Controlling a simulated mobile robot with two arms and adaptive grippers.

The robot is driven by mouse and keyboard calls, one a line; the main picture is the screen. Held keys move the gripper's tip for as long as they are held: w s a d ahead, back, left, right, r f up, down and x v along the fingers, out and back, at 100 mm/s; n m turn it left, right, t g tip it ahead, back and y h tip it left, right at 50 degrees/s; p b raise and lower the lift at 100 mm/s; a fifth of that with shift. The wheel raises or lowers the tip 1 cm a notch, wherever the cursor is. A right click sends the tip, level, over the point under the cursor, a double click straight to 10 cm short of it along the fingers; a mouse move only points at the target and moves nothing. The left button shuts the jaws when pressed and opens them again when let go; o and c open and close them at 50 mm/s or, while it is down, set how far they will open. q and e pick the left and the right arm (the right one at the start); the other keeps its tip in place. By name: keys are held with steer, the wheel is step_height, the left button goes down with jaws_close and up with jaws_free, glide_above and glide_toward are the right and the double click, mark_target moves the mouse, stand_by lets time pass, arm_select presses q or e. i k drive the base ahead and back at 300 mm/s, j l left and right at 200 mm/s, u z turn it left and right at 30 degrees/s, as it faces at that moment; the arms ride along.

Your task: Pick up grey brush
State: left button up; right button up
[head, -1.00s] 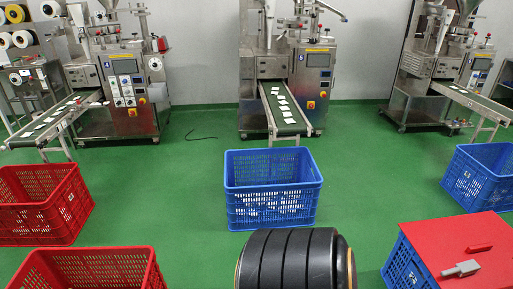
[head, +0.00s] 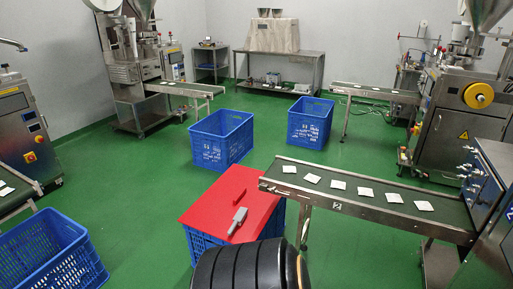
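The grey brush (head: 238,220) lies on a red board (head: 215,206) that covers a blue crate (head: 205,241), just left of the centre of the head view. A small dark red item (head: 217,195) lies on the board close behind the brush. Neither of my grippers shows in the head view, so their state is hidden.
A conveyor (head: 370,190) with several white teabags runs along the right, close to the red board. Blue crates (head: 222,138) (head: 310,122) stand behind. Green floor (head: 135,185) is clear left of the board.

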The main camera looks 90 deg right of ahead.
mark_target(239, 216)
steer(key=z, duration=2.6)
steer(key=u, duration=4.4)
steer(key=z, duration=4.4)
